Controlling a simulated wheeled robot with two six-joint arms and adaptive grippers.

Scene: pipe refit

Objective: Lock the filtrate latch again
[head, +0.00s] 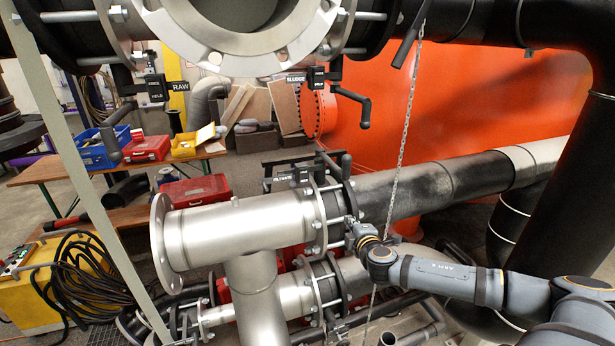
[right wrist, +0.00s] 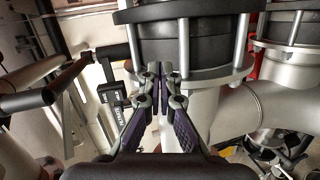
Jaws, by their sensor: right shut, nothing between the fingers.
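The filtrate latch (head: 303,175) is a small black block with a white-lettered label on the flange joint of the pale metal pipe (head: 238,232). Its black crank handle (head: 346,166) stands above the flange at the black pipe's end. In the right wrist view the latch block (right wrist: 117,104) is left of the fingers, and its dark handle (right wrist: 30,99) reaches further left. My right gripper (right wrist: 159,72) is shut and empty, in front of the flange and apart from the handle. In the head view the right gripper (head: 350,224) is below the handle, beside the flange. My left gripper is out of view.
A chain (head: 403,130) hangs close to the right gripper. The sludge latch (head: 318,77) and raw latch (head: 153,86) hang from the upper pipe. A large orange tank (head: 470,110) stands behind. Lower pipes (head: 290,296) crowd the space beneath.

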